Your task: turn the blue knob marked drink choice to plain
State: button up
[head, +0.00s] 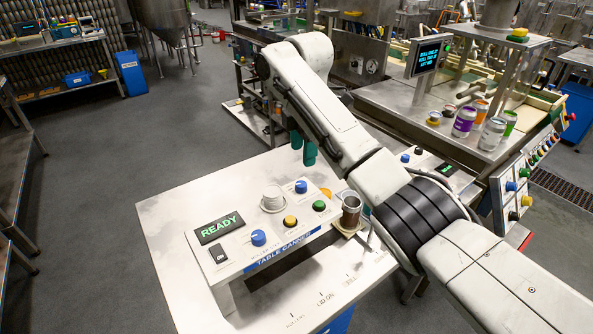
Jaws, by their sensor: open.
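A blue knob (258,237) with a white pointer sits at the front left of the sloped white panel (228,268) lettered TABLE CANNER. A second blue knob (301,187) stands at the panel's back. The small print beside them is too small to read, so I cannot tell which is marked drink choice or where either is set. My gripper (303,148), with green fingers, hangs open beyond the panel's back edge, above and apart from the back blue knob. My arm partly hides it.
A screen reading READY (219,228), a yellow button (290,221), a green button (319,206) and a white round piece (272,199) are on the panel. A dark can (350,212) stands at its right end. Several cans and a larger machine are behind my arm.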

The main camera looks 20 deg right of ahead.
aim_at(301, 184)
jog(key=f, duration=0.3)
jog(key=f+p, duration=0.1)
jog(key=f, duration=0.3)
jog(key=f+p, duration=0.1)
jog(key=f, duration=0.2)
jog(key=shift+w+f, duration=0.3)
jog(key=shift+w, duration=0.1)
jog(key=shift+c, duration=0.2)
jog(key=c, duration=1)
